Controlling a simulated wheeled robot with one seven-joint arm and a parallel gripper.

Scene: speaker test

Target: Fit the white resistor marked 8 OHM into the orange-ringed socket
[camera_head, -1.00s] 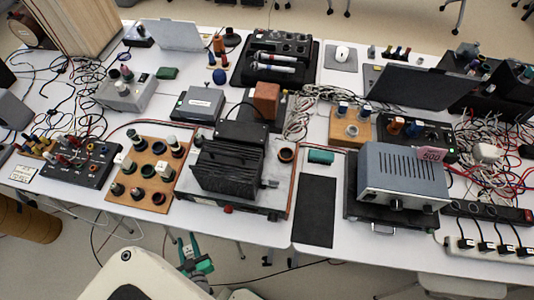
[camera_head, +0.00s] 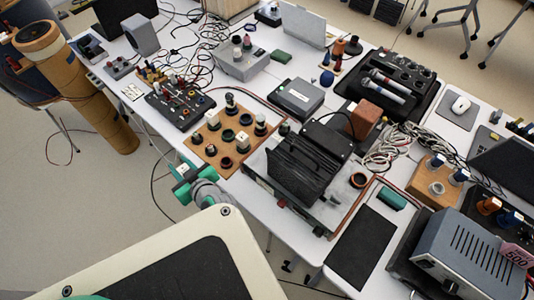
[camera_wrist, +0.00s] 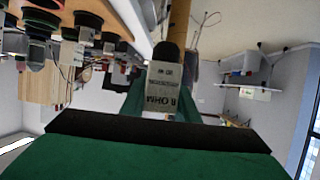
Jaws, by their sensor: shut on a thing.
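My gripper (camera_head: 186,173) is green and shut on a white block, the 8 OHM resistor (camera_wrist: 161,92), which has a dark rounded end. In the wrist view its marking reads upside down. In the head view the gripper is just off the table's front edge, left of and below the wooden socket board (camera_head: 191,151), apart from it. The board carries several dark round sockets, some with white-topped pieces in them. A reddish-ringed socket (camera_head: 226,162) is at its near edge. Another reddish-brown ringed cup (camera_head: 358,180) is on the amplifier chassis. I cannot tell which ring is orange.
A black finned amplifier (camera_head: 300,170) stands right of the board. A black terminal box (camera_head: 180,105) with cables lies behind it to the left. A brown cardboard tube (camera_head: 85,95) stands at the left. Open floor lies in front of the table.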

